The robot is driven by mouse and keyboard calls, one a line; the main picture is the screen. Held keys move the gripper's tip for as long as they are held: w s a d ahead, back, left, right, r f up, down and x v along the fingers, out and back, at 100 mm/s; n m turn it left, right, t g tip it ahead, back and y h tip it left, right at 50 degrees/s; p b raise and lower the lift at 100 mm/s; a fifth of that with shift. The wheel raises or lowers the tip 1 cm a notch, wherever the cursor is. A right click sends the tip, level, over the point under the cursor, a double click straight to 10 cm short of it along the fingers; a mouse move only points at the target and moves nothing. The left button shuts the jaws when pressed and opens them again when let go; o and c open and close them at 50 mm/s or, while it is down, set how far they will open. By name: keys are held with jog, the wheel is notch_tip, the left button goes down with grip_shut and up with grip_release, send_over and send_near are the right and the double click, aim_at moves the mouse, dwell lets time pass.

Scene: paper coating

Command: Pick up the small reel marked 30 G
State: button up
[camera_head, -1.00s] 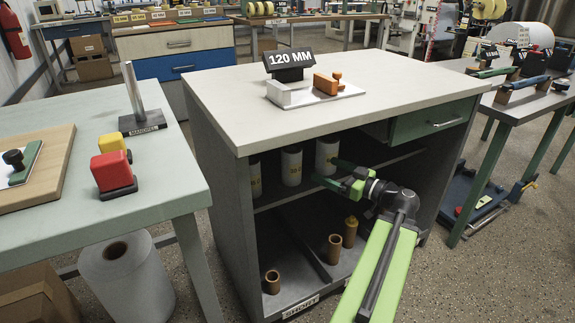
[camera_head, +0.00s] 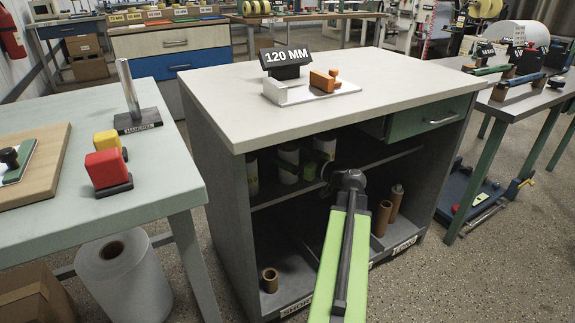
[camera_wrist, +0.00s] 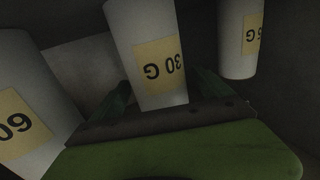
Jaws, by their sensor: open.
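The small reel marked 30 G (camera_wrist: 145,35) is a white roll with a yellow label, shown upside down in the middle of the wrist view. My gripper (camera_wrist: 163,92) is open, with one dark green finger on each side of this reel; I cannot tell whether they touch it. In the head view, my gripper (camera_head: 300,168) reaches into the cabinet at the middle white reel (camera_head: 289,154) on the upper shelf, partly covering it.
A reel marked 60 (camera_wrist: 22,85) stands to the left and another, its label partly cut off, (camera_wrist: 236,40) to the right in the wrist view. The cabinet top (camera_head: 225,98) is above my arm. Brown cores (camera_head: 382,218) stand on the cabinet floor.

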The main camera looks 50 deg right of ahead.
jog(key=c, duration=1.7)
jog(key=shift+o, duration=0.2)
jog(key=shift+r, duration=0.1)
notch_tip(320, 180, up, 10)
jog(key=p, duration=1)
